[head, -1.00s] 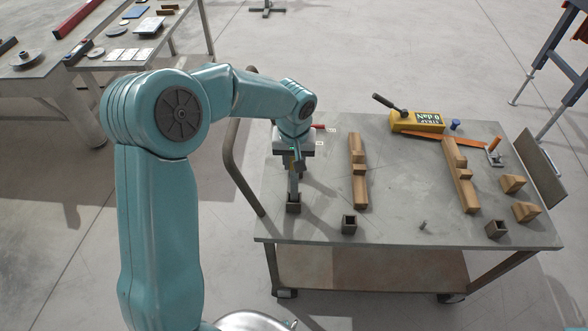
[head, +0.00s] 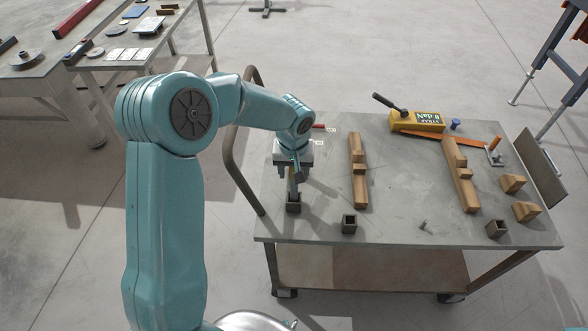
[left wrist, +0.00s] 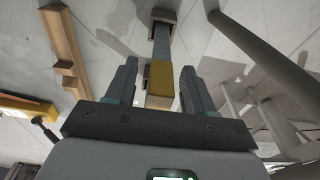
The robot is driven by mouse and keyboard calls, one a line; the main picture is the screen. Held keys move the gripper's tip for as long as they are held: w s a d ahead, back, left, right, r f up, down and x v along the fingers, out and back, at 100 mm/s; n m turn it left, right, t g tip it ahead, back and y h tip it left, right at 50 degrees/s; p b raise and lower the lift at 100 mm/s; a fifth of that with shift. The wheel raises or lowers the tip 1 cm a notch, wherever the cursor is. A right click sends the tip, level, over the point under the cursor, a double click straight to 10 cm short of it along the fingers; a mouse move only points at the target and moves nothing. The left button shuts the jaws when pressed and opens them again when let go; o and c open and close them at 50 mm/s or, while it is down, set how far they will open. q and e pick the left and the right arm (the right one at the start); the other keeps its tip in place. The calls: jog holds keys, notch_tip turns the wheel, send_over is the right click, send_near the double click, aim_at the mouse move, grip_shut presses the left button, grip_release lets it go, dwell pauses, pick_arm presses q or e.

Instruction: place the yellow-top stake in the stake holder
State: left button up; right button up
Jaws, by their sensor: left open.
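The yellow-top stake (left wrist: 160,80) is a grey square bar with a yellow end. In the left wrist view it lies between my left gripper's fingers (left wrist: 158,68), with a gap on each side. Its far end is in a small dark square stake holder (left wrist: 164,16). In the head view the grey part of the stake (head: 291,186) stands about upright in this holder (head: 293,207), near the cart's front left corner. My left gripper (head: 296,172) is open over it and hides the yellow top. My right gripper is in neither view.
Two more square sockets (head: 349,224) (head: 497,229) stand along the front of the cart top (head: 400,200). Wooden beams (head: 358,170) (head: 460,175) lie behind them. A yellow tool (head: 417,121) is at the back. The cart's bent handle (head: 232,160) rises close left of my gripper.

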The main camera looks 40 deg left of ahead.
pick_arm(q)
notch_tip(320, 180, up, 12)
jog(key=s, duration=0.1)
jog(key=shift+s+d+r, duration=0.15)
jog(key=shift+d, duration=0.25)
jog(key=shift+s, duration=0.1)
dwell(0.4)
